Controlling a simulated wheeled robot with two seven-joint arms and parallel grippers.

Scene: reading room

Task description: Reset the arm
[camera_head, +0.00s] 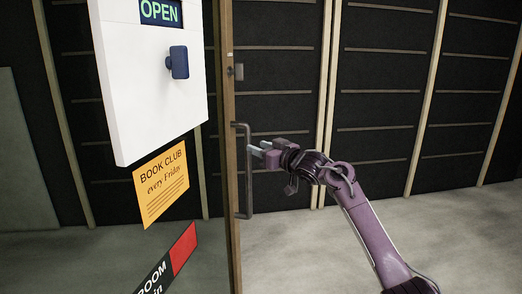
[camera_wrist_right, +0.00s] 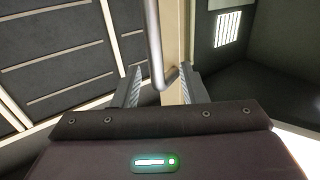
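My right arm (camera_head: 365,225) comes in from the lower right in the head view. My right gripper (camera_head: 257,149) is at the end of it, close to the dark bar handle (camera_head: 249,175) on the door's edge. In the right wrist view, the two fingers of the right gripper (camera_wrist_right: 162,87) stand apart. I cannot tell whether a fingertip touches the handle. My left gripper is in neither view.
The door has a wooden edge (camera_head: 230,90). It bears a white box (camera_head: 135,110) with an OPEN sign (camera_head: 160,12) and blue knob (camera_head: 179,62), a yellow book club notice (camera_head: 162,185) and a red and dark sign (camera_head: 168,262). Dark panelled walls stand behind. The pale floor (camera_head: 300,255) looks clear.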

